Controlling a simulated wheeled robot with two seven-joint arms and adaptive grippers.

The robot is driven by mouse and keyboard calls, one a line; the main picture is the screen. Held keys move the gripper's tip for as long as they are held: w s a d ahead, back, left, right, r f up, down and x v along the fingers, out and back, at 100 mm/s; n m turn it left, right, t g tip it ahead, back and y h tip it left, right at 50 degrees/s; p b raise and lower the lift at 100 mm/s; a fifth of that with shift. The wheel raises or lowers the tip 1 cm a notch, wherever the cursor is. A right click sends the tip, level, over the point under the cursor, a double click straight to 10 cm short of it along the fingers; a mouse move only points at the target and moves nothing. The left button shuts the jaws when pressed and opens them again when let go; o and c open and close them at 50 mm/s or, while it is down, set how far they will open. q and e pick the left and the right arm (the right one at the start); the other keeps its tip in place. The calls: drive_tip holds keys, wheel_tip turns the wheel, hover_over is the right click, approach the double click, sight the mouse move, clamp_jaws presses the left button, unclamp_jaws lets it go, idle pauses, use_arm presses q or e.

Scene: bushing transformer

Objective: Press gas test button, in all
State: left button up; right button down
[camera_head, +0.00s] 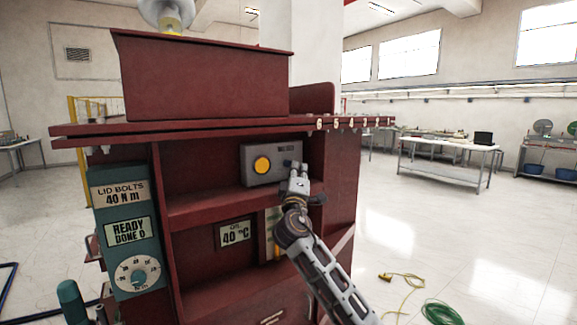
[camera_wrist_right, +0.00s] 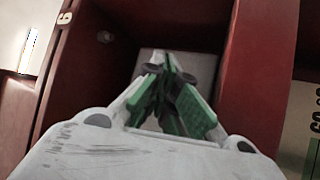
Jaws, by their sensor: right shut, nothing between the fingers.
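A grey box (camera_head: 254,179) with a large round yellow button or lamp (camera_head: 262,165) sits on the upper shelf of the dark red transformer (camera_head: 205,76). A small dark blue part is on the box's right side, partly behind my fingers. My right gripper (camera_head: 296,167) is shut and empty, its tips at the right end of the box front; I cannot tell whether they touch. In the right wrist view the closed green-padded fingers (camera_wrist_right: 168,64) point at a pale grey face (camera_wrist_right: 203,66) between red walls. The small label on the box is unreadable.
A teal panel (camera_head: 128,225) at left reads "LID BOLTS 40 N m" and "READY DONE 0", with a dial (camera_head: 137,274). An oil label (camera_head: 235,233) reads 40 °C below the shelf. Red walls and shelf edge closely surround my right gripper.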

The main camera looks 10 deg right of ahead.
drive_tip(key=shift+w+a, duration=0.1)
drive_tip(key=shift+w, duration=0.2)
drive_tip(key=shift+r+b, duration=0.6)
drive_tip(key=shift+r, duration=0.15)
idle(2.2)
drive_tip(key=shift+f, duration=0.3)
idle(0.5)
drive_tip(key=shift+s+f, duration=0.1)
drive_tip(key=shift+f, duration=0.05)
drive_tip(key=shift+s+a+f, duration=0.1)
drive_tip(key=shift+a+f, duration=0.05)
drive_tip(key=shift+f, duration=0.25)
drive_tip(key=shift+s, duration=0.45)
drive_tip(key=shift+s+d, duration=0.35)
drive_tip(key=shift+s, duration=0.25)
drive_tip(key=shift+s+d, duration=0.35)
drive_tip(key=shift+s, duration=0.2)
